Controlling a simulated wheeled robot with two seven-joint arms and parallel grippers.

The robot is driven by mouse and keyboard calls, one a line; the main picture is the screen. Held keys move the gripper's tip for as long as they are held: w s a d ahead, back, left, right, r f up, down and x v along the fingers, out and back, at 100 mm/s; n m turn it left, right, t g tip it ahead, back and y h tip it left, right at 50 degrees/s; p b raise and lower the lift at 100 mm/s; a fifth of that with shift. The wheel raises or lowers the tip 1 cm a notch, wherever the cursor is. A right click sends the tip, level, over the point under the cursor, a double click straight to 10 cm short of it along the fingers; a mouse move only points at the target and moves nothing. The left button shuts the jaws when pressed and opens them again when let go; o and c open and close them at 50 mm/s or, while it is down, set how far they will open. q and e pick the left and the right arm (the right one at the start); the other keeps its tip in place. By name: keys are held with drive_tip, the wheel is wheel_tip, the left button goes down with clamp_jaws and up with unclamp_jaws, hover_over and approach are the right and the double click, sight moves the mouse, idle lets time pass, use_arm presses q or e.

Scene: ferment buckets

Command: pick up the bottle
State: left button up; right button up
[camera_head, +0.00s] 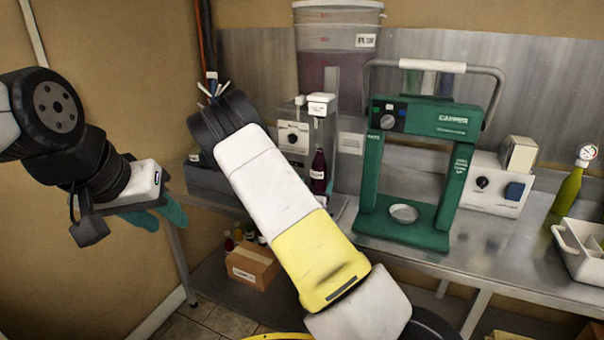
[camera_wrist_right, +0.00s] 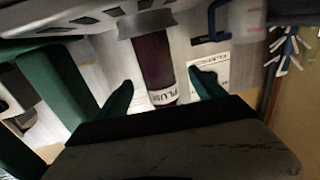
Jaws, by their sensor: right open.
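A dark red bottle (camera_head: 318,172) with a white label stands upright at the grey filling machine in the head view. In the right wrist view the dark bottle (camera_wrist_right: 152,62) shows upper middle, its label reading "PLUM". My right gripper (camera_wrist_right: 162,91) is open, with one teal finger on each side of the bottle's line and visible gaps to both. I cannot tell how deep the bottle is between the fingers. In the head view my right arm hides that gripper. My left gripper (camera_head: 158,214) hangs at the left, away from the bottle, its teal fingers apart and empty.
A green press (camera_head: 447,120) stands right of the bottle on the steel bench (camera_head: 500,262). A large clear bucket (camera_head: 338,45) is behind. A white box with switches (camera_head: 490,185), a green bottle (camera_head: 568,190) and a white tray (camera_head: 580,255) are farther right. A cardboard box (camera_head: 250,268) sits below.

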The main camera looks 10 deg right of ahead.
sight(321, 173)
drive_tip(key=x, duration=0.7)
drive_tip(key=shift+w+d, duration=0.25)
drive_tip(key=shift+r, duration=0.15)
clamp_jaws()
